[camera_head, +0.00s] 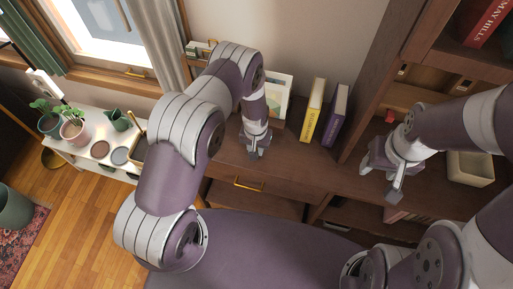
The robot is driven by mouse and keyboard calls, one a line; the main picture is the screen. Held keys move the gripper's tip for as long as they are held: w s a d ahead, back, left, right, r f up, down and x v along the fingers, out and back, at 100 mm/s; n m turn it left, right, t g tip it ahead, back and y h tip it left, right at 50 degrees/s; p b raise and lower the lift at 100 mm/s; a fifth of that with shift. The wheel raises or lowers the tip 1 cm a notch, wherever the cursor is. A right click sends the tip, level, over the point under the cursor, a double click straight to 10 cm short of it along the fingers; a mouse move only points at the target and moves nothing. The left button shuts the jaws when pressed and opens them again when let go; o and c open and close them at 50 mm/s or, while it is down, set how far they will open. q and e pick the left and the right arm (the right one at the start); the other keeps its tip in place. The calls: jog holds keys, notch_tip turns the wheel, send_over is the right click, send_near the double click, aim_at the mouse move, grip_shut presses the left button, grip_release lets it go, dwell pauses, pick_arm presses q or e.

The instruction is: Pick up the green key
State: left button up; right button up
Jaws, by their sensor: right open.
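I cannot make out a green key anywhere in the head view. My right gripper (381,177) is open, in front of the dark wooden shelf unit at the right, with nothing visible between its fingers. My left gripper (258,153) points down over the dark wooden cabinet top, left of the books. It is small and partly turned away, so its jaw opening is unclear. My arms hide parts of the cabinet and shelves.
A yellow book (312,110) and a purple book (336,115) stand on the cabinet (296,165), beside a picture frame (279,92). A beige box (471,168) sits at the right. A white plant table (90,128) is at the left. Wooden floor (75,220) is clear.

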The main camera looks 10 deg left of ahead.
pick_arm(q)
grip_shut()
